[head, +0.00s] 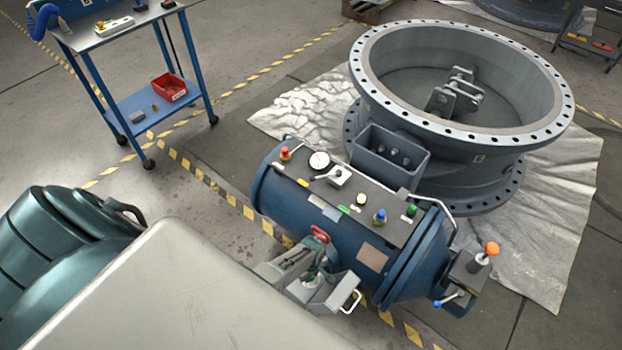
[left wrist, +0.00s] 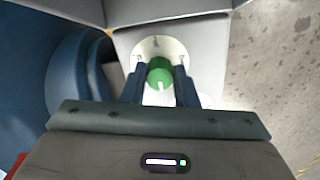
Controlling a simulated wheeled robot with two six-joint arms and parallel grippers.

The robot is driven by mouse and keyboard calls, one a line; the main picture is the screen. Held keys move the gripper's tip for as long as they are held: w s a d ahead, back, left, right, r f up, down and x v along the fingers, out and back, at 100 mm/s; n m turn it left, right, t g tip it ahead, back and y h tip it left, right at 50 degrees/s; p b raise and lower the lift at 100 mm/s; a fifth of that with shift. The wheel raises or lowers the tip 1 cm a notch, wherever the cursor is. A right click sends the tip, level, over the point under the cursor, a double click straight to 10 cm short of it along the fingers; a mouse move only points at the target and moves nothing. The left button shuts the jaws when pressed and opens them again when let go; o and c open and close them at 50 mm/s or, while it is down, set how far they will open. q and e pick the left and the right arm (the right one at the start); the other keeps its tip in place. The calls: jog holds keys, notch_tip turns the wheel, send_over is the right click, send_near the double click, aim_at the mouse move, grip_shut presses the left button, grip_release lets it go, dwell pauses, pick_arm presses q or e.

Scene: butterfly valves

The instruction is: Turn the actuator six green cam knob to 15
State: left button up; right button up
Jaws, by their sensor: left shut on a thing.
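The green cam knob (left wrist: 160,69) shows in the left wrist view, in front of a round pale dial (left wrist: 157,47) on a light grey box. A white mark on the knob points down in that view. The dial's markings are too small to read. My left gripper (left wrist: 160,76) has its two dark fingers on either side of the knob, shut on it. In the head view my left gripper (head: 318,270) is at the small grey box (head: 333,294) on the near side of the blue actuator (head: 330,220). The knob is hidden there. My right gripper is not in view.
A red handwheel (head: 319,234) is just above the gripper. A white handle (head: 352,301) sticks out from the box. The actuator's top panel carries a gauge (head: 319,161) and several knobs. A large grey valve ring (head: 370,85) stands behind. A blue cart (head: 150,100) is at left.

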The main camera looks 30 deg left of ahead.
pick_arm(q)
jog(key=o, duration=1)
jog(key=shift+r, duration=0.15)
jog(key=shift+r+p, duration=0.35)
notch_tip(320, 180, up, 8)
jog(key=p, duration=0.2)
jog(key=shift+f+p, duration=0.1)
jog(key=shift+p, duration=0.25)
jog(key=shift+r, duration=1)
